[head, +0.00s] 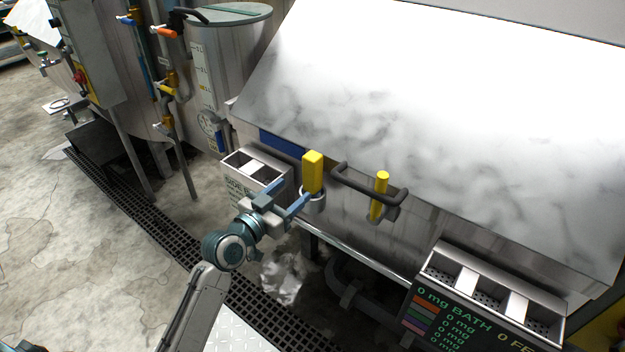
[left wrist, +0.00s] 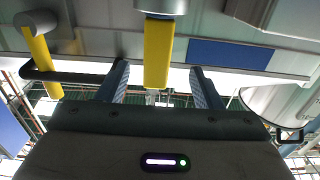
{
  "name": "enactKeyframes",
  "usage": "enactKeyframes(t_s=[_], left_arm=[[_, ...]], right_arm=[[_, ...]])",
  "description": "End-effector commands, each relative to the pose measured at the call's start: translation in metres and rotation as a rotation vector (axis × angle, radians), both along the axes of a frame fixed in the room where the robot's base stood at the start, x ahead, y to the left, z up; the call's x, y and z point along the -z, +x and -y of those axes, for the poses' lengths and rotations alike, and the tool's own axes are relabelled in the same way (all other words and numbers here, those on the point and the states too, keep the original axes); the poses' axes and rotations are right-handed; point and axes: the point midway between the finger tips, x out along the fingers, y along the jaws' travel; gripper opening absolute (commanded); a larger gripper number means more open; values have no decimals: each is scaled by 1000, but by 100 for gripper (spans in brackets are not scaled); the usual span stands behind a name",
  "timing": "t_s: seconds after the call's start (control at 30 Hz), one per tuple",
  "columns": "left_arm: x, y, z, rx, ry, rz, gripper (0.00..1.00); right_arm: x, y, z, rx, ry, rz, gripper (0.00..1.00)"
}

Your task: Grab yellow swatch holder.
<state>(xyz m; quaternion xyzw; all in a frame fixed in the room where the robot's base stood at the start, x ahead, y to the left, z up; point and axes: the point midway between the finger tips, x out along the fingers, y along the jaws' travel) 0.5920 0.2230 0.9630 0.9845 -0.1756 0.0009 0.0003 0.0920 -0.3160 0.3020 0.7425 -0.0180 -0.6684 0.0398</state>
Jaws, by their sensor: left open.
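The yellow swatch holder (head: 313,172) is an upright yellow block standing in a round metal cup (head: 312,201) on the front of the machine. My left gripper (head: 295,190) is open beside the block, with its fingers pointing toward it. In the left wrist view the yellow block (left wrist: 158,52) lies between the two spread fingers, beyond or level with their tips. I cannot tell whether either finger touches it. My right gripper is not in view.
A divided metal bin (head: 250,165) is left of the gripper, and another bin (head: 490,290) is at lower right. A large pale sloped panel (head: 430,110) rises behind.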

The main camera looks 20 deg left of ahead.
Motion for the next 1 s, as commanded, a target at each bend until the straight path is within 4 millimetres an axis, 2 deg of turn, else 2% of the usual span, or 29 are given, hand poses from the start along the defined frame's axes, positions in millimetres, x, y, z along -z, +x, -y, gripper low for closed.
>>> enactKeyframes(t_s=[0.1, 0.27, 0.53, 0.87, 1.0], left_arm=[[-1, 14, 5, 0, -2, 0, 60], [-1, 24, 10, 0, -2, -2, 60], [2, 59, 25, -1, -2, -2, 60], [4, 66, 28, -1, 0, -1, 60], [4, 65, 28, -1, 0, -1, 32]], right_arm=[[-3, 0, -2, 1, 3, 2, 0], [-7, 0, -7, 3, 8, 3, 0], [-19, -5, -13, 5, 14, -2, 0], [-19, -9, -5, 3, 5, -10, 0], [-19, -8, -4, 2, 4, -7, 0]])
